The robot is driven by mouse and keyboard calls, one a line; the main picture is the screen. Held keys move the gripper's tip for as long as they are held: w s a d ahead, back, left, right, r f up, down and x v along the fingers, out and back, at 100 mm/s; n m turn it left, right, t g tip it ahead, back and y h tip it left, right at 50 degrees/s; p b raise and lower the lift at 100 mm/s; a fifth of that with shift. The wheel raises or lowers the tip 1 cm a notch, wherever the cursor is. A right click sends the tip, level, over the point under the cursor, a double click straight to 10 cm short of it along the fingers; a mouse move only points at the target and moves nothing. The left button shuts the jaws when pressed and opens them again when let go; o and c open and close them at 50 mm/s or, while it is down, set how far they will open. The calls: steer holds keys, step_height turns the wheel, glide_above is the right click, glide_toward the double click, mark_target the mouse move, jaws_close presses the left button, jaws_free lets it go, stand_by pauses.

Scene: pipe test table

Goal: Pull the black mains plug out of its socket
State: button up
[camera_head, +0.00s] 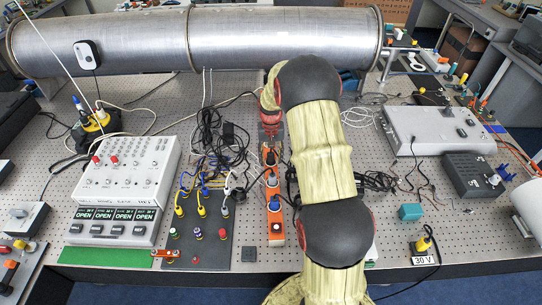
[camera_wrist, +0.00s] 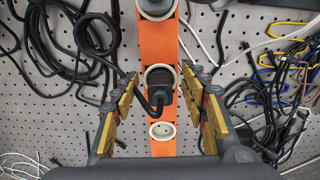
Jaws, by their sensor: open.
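The black mains plug (camera_wrist: 163,86) sits in a round socket of the orange power strip (camera_wrist: 158,46) in the wrist view. Its black cable bends out to the left of the plug and curls down. My gripper (camera_wrist: 161,90) is open, with one yellow-padded finger on each side of the plug and strip. Gaps show between the pads and the plug, so I see no grip on it.
An empty socket (camera_wrist: 162,131) lies below the plug. Black cables (camera_wrist: 75,40) lie left of the strip, and blue, yellow and black leads (camera_wrist: 285,80) lie right. A large metal pipe (camera_head: 240,38) crosses the table's back. A grey control box (camera_head: 128,170) stands at left.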

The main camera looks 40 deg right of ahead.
mark_target(271, 156)
steer(key=shift+c, duration=0.5)
jaws_close()
steer(key=c, duration=0.6)
jaws_free()
jaws_close()
steer(key=shift+r, duration=0.2)
steer(key=shift+r+p, duration=1.15)
steer(key=shift+r, duration=0.7)
